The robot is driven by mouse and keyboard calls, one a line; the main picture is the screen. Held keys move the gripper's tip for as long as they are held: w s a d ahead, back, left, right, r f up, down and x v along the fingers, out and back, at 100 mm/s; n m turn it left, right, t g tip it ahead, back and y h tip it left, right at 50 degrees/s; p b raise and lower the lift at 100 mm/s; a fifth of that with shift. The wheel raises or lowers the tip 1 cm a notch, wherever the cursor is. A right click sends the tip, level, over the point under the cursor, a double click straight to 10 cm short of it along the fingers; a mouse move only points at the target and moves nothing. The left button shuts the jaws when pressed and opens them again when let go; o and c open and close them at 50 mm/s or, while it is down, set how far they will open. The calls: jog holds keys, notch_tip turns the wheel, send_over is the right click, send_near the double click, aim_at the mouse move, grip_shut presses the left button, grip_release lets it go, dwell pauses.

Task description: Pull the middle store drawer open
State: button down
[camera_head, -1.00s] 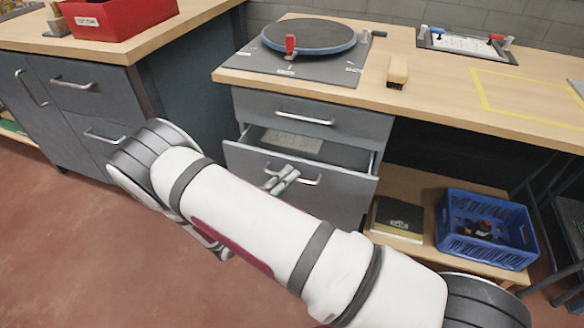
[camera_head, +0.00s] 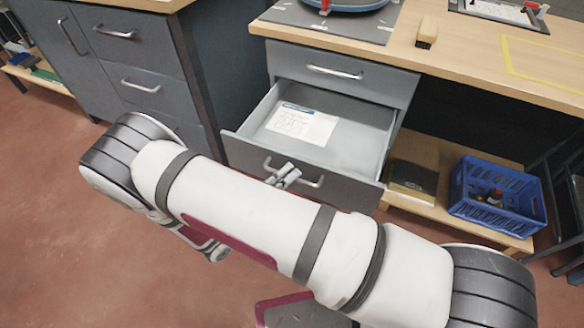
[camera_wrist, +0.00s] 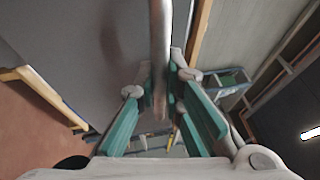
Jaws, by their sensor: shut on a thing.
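The middle store drawer (camera_head: 340,143) stands well out from its cabinet, below a shut top drawer (camera_head: 342,68). A paper sheet (camera_head: 300,124) with drawings lies inside it. Its bar handle (camera_head: 312,181) is on the grey front. My gripper (camera_head: 284,174) is at the handle, its jaws around the bar. In the wrist view the handle bar (camera_wrist: 160,50) runs between the two green-padded fingers of my gripper (camera_wrist: 160,112). The fingers are shut on it. My arm hides the lower part of the cabinet in the head view.
A wooden worktop (camera_head: 460,60) with a turntable (camera_head: 345,5) and a brush (camera_head: 427,32) lies above. A blue crate (camera_head: 497,197) and a dark box (camera_head: 412,182) stand on the low shelf at right. Another drawer cabinet (camera_head: 150,70) stands at left. Red floor is open in front.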

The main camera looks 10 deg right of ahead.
jog(key=shift+a+f, duration=0.1)
jog(key=shift+a, duration=0.05)
jog(key=c, duration=1.7)
grip_release()
jog(key=shift+s, duration=0.1)
jog(key=v, duration=1.1)
jog(key=shift+s+a, duration=0.2)
jog(key=shift+a, duration=0.15)
